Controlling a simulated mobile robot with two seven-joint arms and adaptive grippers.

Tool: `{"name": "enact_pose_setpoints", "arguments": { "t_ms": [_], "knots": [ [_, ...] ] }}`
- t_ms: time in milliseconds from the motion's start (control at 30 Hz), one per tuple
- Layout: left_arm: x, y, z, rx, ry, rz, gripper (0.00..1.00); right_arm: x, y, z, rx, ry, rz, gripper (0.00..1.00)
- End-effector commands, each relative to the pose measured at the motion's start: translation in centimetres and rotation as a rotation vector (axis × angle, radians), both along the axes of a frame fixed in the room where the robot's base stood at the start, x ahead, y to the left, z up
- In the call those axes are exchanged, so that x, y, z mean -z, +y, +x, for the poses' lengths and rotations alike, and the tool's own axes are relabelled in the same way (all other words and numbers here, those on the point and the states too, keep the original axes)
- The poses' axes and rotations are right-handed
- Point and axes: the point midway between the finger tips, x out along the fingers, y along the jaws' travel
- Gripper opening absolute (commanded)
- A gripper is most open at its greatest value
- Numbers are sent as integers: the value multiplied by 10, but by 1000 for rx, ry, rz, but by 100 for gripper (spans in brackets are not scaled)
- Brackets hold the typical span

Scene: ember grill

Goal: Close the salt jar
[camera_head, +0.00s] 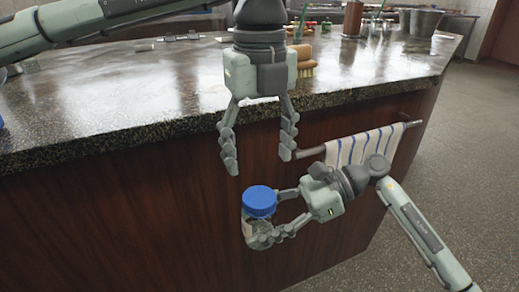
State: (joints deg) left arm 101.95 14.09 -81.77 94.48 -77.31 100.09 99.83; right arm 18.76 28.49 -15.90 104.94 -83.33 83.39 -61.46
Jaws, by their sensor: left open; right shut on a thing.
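The salt jar (247,230) is a clear jar with a blue lid (260,201) on top. It is held up in front of the counter's dark wood side, close to upright. My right gripper (262,217) is shut around the jar's body from the right, below the lid. Its fingers hide part of the jar. I cannot tell whether the lid is fully tight. My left gripper (258,165) points down above the jar and lid. It is open and empty, with its fingers spread apart and not touching the lid.
The counter's stone top (130,95) has a front edge just behind my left gripper. A blue-striped towel (365,147) hangs on a rail at the counter's side. A wooden brush (304,60) and a metal bucket (424,22) stand on the counter. The floor at right is clear.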

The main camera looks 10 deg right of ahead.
Motion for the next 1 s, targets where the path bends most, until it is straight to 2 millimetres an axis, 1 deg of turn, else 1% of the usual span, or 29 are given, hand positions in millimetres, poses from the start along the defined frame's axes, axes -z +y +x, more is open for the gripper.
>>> {"name": "enact_pose_setpoints", "arguments": {
  "t_ms": [167, 267, 367, 700, 833, 1000],
  "knots": [
    [0, 0, 0, 2, 0, 0, 67, -1, 0, 0, 0, -1, 1, 0],
    [3, 0, 0, 3, 0, 1, 67, -1, 0, 0, 0, -1, 1, 0],
    [12, 0, 0, 4, 2, 0, 67, -1, 0, 0, 0, -1, 1, 0],
    [63, 0, 0, 4, 2, 0, 67, -1, 0, 0, 0, -1, 1, 0],
    [75, 0, 0, 4, 1, 0, 67, -1, 0, 0, 0, -1, 1, 0],
    [80, 0, 0, 4, 0, -1, 67, -1, 0, 0, 0, -1, 1, 0]
  ]
}}
